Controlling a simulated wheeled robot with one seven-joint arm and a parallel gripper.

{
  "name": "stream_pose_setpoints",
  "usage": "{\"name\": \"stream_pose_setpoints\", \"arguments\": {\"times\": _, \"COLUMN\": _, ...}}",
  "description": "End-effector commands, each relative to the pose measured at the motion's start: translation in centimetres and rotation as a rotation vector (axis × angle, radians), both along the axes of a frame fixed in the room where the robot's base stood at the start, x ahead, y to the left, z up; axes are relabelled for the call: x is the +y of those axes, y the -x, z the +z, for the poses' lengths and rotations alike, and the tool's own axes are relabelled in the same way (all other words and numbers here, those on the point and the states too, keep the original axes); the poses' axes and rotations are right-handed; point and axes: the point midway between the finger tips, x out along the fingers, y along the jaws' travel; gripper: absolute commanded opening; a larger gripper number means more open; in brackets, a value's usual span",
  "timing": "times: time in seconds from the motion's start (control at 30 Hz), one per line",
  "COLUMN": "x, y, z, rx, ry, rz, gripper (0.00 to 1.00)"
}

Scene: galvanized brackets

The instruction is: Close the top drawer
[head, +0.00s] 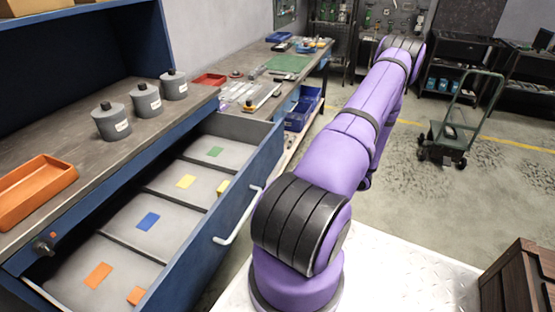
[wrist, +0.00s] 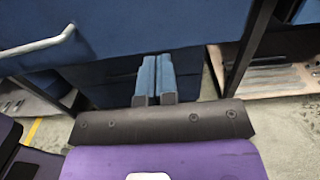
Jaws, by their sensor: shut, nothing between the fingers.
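The top drawer (head: 265,168) is blue, with a grey interior split into several compartments, and it stands pulled far out of the blue cabinet. Its light bar handle (head: 236,218) is on the front face. In the wrist view the handle (wrist: 40,46) shows at the upper left, on a blue front. My gripper (wrist: 154,98) shows in the wrist view with its two fingers together and nothing between them. It is to the right of the handle in that view and apart from it. In the head view my purple arm hides the gripper.
Coloured cards lie in the drawer, with small blocks in two compartments. Several grey lidded jars (head: 112,121) and an orange tray (head: 38,190) stand on the worktop (head: 90,160). A cart (head: 450,135) stands on open floor at the right. A brown crate (head: 520,280) is near right.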

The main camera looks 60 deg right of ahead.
Motion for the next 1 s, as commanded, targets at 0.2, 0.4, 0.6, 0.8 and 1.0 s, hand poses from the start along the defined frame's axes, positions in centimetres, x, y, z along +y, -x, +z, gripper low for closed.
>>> {"name": "stream_pose_setpoints", "arguments": {"times": 0.2, "x": 0.1, "y": -1.1, "z": -0.3, "rx": -0.005, "ry": -0.007, "rz": -0.012, "gripper": 0.00}}
{"name": "stream_pose_setpoints", "arguments": {"times": 0.4, "x": 0.7, "y": -4.5, "z": -0.3, "rx": -0.004, "ry": -0.007, "rz": -0.009, "gripper": 0.00}}
{"name": "stream_pose_setpoints", "arguments": {"times": 0.6, "x": 1.2, "y": -8.2, "z": -0.3, "rx": -0.005, "ry": -0.007, "rz": -0.008, "gripper": 0.00}}
{"name": "stream_pose_setpoints", "arguments": {"times": 0.8, "x": 1.6, "y": -11.4, "z": -0.2, "rx": -0.004, "ry": -0.006, "rz": -0.009, "gripper": 0.00}}
{"name": "stream_pose_setpoints", "arguments": {"times": 1.0, "x": 1.8, "y": -13.2, "z": -0.3, "rx": -0.003, "ry": -0.006, "rz": -0.010, "gripper": 0.00}}
